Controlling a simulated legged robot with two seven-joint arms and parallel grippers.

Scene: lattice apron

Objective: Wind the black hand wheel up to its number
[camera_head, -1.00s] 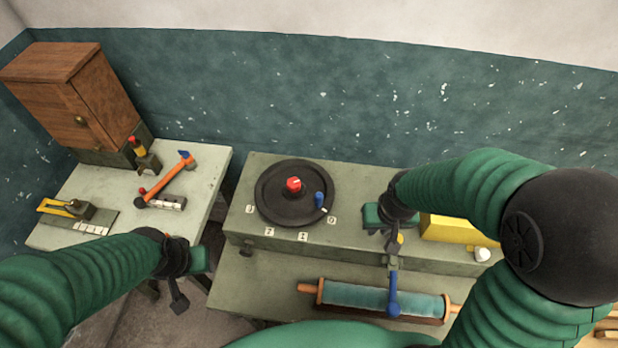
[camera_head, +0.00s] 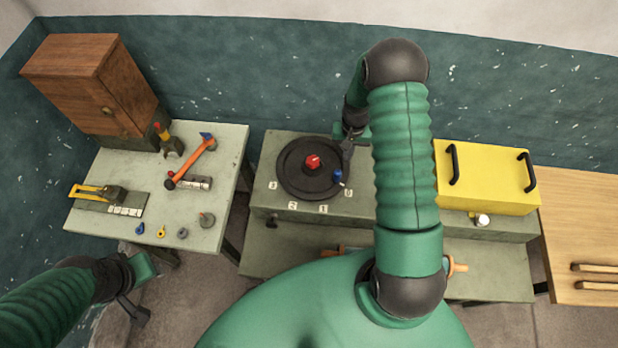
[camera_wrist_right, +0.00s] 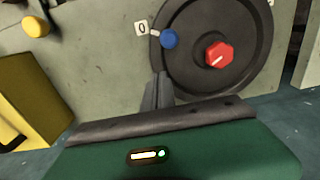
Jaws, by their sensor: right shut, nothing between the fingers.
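The black hand wheel (camera_head: 300,182) lies flat on the grey-green bench box, with a red hub (camera_head: 313,161) at its middle. Its blue knob (camera_head: 338,175) is at the right front of the rim, by the 0 plate (camera_head: 348,193). Plates 1, 2 and 3 run round the front and left of the wheel. My right gripper (camera_head: 346,155) is shut and empty at the wheel's right edge, behind the knob. In the right wrist view the shut fingers (camera_wrist_right: 160,88) point at the rim, just short of the blue knob (camera_wrist_right: 169,39). My left gripper (camera_head: 135,300) hangs low at left, its jaws unclear.
A side table (camera_head: 215,228) at left holds a hammer (camera_head: 192,163) and small tools. My right arm hides part of the bench.

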